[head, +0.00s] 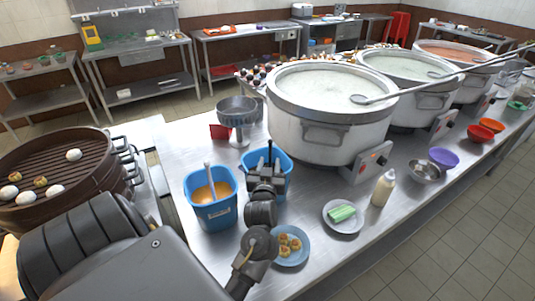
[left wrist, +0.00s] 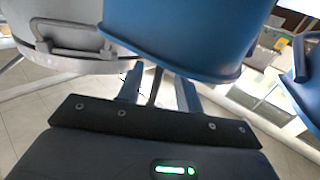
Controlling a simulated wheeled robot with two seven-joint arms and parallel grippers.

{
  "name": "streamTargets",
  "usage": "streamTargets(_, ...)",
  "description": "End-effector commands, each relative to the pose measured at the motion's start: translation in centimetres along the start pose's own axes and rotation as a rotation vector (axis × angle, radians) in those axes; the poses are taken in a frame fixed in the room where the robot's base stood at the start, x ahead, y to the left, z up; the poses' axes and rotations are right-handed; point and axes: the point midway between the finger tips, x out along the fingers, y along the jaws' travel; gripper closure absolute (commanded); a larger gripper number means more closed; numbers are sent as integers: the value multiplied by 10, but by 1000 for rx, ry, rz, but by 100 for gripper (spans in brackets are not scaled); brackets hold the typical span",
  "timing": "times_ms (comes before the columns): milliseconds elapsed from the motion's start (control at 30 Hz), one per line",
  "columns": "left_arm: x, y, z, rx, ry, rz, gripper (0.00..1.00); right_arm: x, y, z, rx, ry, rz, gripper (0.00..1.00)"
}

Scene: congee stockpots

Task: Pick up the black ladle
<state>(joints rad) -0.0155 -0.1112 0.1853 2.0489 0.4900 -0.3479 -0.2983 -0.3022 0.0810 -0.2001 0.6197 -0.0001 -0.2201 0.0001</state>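The black ladle (head: 270,150) stands in the right-hand blue bucket (head: 284,165), with only its thin handle showing above the rim. Its lower part is hidden. My left gripper (head: 266,172) is at the near side of this bucket, by the handle. In the left wrist view the two fingers (left wrist: 159,92) are apart, with the dark ladle handle (left wrist: 156,86) between them and a gap on each side. The blue bucket (left wrist: 180,35) fills the top of that view. My right gripper is not seen.
A second blue bucket (head: 209,198) with orange liquid and a light-handled ladle stands just left. A large steel pot (head: 325,130) is behind to the right. A blue plate of food (head: 291,262), a plate with green items (head: 343,230) and a bottle (head: 384,188) are nearby.

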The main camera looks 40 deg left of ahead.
Motion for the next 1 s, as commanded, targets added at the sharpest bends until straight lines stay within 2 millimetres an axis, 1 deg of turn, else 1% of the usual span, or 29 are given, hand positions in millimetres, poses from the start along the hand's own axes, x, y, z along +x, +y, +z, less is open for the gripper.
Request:
streamTargets(100,2,0,0,0,0,0,64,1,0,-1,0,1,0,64)
streamTargets(167,6,0,2,0,2,0,64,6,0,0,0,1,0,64)
streamTargets(333,32,0,5,0,4,0,64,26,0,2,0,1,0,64)
streamTargets(400,41,0,3,1,4,0,64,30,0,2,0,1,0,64)
streamTargets(500,50,0,2,1,1,1,64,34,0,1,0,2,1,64)
streamTargets(767,52,0,0,0,0,1,64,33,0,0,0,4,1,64)
streamTargets(867,52,0,0,0,0,1,75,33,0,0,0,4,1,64)
streamTargets(1000,52,0,0,0,0,1,93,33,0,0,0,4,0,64)
